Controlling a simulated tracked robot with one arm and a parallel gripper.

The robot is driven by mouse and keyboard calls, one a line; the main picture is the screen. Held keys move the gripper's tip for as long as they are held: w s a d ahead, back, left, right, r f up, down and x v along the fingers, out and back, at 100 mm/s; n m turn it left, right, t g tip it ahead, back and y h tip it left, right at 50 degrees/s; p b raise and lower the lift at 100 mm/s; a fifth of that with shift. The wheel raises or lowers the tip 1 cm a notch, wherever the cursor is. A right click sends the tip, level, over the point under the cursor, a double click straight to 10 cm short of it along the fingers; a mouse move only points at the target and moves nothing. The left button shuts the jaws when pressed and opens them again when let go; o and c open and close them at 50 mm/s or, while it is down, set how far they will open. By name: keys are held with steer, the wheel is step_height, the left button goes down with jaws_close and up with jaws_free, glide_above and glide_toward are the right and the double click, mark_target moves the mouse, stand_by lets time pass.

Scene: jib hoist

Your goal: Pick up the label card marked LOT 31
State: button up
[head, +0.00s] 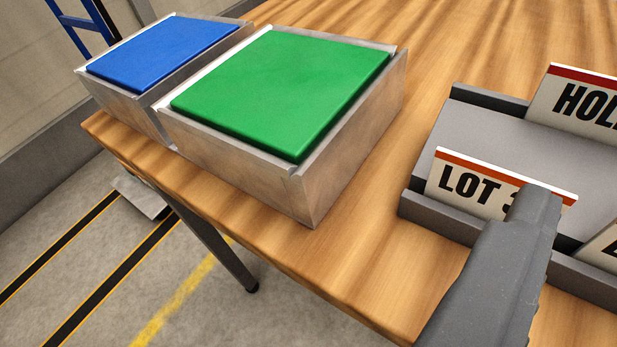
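A white label card with an orange-red top band (462,186) stands in a grey tray (455,222) at the right. It reads "LOT 3"; the end of its text is hidden behind my gripper. My gripper (535,212) shows as a dark grey finger shape reaching up from the bottom, its tip overlapping the right part of this card. I cannot tell whether it touches the card. I see no gap between two fingers, so its opening cannot be judged.
Behind stands a card beginning "HOL" (588,100), cut off by the right edge. Another card (604,250) shows partly at lower right. Metal boxes with a green pad (285,85) and a blue pad (165,52) stand left on the wooden table (385,265). The table edge drops to floor.

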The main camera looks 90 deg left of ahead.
steer(key=g+y, duration=0.1)
glide_toward(499, 176)
steer(key=d, duration=0.2)
steer(key=shift+n+g+y, duration=0.3)
steer(key=x, duration=0.5)
steer(key=b+x, duration=0.1)
steer(key=x, duration=0.2)
steer(key=shift+s+a+r, duration=0.1)
steer(key=shift+s+a, duration=0.25)
steer(key=shift+a, duration=0.05)
steer(key=shift+b+x, duration=0.65)
steer(key=shift+x, duration=1.95)
steer(key=shift+w, duration=0.15)
steer(key=c, duration=0.7)
